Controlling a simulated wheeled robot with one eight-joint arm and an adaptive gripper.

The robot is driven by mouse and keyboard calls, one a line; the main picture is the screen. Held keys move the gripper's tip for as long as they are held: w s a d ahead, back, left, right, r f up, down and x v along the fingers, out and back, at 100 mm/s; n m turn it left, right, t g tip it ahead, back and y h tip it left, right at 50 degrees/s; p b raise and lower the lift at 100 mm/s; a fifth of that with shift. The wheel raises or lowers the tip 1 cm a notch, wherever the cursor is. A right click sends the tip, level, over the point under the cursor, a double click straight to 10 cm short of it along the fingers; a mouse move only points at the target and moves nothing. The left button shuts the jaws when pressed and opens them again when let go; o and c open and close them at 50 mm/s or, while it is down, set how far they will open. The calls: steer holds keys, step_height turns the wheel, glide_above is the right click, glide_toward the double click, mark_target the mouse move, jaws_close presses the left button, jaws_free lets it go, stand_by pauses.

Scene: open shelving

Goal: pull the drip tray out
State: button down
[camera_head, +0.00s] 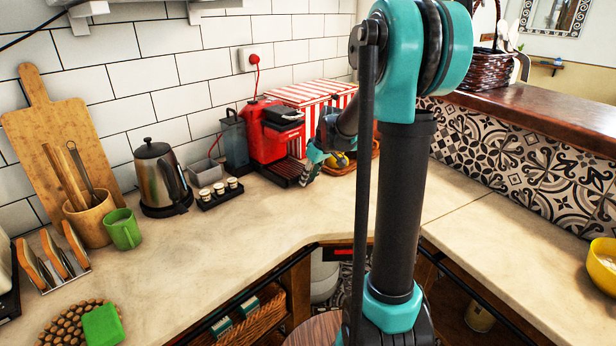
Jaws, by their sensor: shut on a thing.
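The red coffee machine (268,138) stands on the counter against the tiled wall. Its black drip tray (281,172) sits low at its front, jutting toward the counter's open side. My teal gripper (304,178) is at the right front end of the drip tray, shut on it. The fingertips are small in this view, and my wrist and gripper hide that end of the tray.
A coffee pod holder (219,194), a grey box (205,173) and a kettle (161,178) stand left of the machine. The counter (270,225) in front is clear.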

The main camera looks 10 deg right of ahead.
steer(key=s+d, duration=0.2)
steer(key=s, duration=0.1)
steer(key=s+d, duration=0.2)
steer(key=shift+s, duration=0.25)
steer(key=c, duration=1)
jaws_free()
steer(key=shift+c, duration=0.2)
steer(key=v, duration=1.2)
steer(key=shift+w, duration=0.1)
